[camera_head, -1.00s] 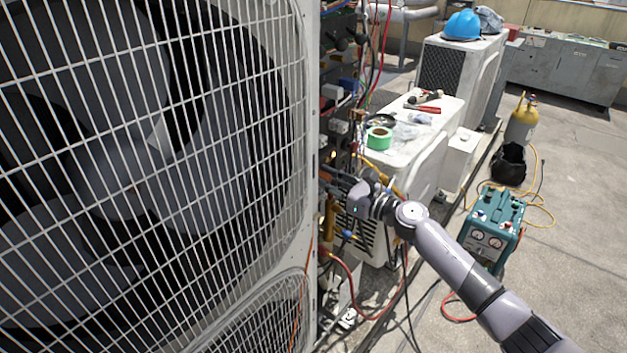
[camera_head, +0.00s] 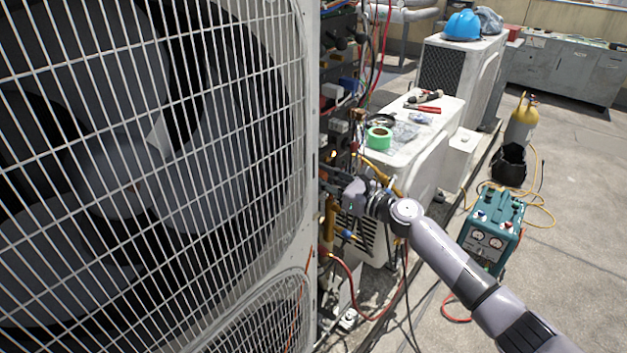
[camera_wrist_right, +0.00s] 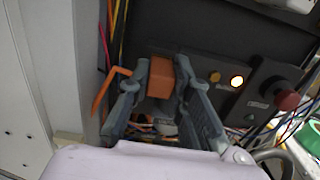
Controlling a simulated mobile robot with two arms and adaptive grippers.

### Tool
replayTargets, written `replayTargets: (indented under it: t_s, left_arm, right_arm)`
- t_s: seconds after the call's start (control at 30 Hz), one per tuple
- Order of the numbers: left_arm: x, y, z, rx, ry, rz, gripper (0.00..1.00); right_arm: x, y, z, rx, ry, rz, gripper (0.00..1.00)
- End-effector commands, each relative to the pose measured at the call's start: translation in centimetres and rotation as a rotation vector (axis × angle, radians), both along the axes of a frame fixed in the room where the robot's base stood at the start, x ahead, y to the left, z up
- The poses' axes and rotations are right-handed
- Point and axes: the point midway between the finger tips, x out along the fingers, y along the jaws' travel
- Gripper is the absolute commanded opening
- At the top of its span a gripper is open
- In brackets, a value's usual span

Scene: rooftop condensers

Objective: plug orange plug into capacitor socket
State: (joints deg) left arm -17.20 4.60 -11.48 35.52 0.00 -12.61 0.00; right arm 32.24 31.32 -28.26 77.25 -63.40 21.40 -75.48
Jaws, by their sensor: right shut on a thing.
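In the right wrist view, an orange plug (camera_wrist_right: 160,78) sits between the two fingers of my right gripper (camera_wrist_right: 161,82). The fingers are shut on it, and an orange lead (camera_wrist_right: 104,90) bends away to the left. In the head view my right gripper (camera_head: 335,183) reaches from the right into the open side of the large condenser unit (camera_head: 308,130), among its wires and parts. The plug is too small to tell there. I cannot make out the capacitor socket in either view. My left gripper is not in view.
Loose wires hang around the opening. A white unit holds green tape (camera_head: 380,139) and tools. A teal gauge machine (camera_head: 493,228) stands on the open floor at right.

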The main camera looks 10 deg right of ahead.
Motion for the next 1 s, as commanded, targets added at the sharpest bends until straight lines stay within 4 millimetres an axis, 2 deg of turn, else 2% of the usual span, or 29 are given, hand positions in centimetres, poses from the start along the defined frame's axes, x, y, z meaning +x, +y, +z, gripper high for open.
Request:
replayTargets:
  t_s: [0.6,0.63,1.0]
  left_arm:
    - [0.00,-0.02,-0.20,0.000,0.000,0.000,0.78]
    - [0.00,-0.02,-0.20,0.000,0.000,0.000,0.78]
    - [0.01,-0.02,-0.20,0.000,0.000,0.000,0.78]
  right_arm:
    - [0.53,0.38,0.10,0.000,-0.002,-0.001,0.00]
    - [0.53,0.38,0.10,0.000,-0.002,-0.001,0.20]
    - [0.49,0.37,0.04,-0.001,-0.001,0.000,0.42]
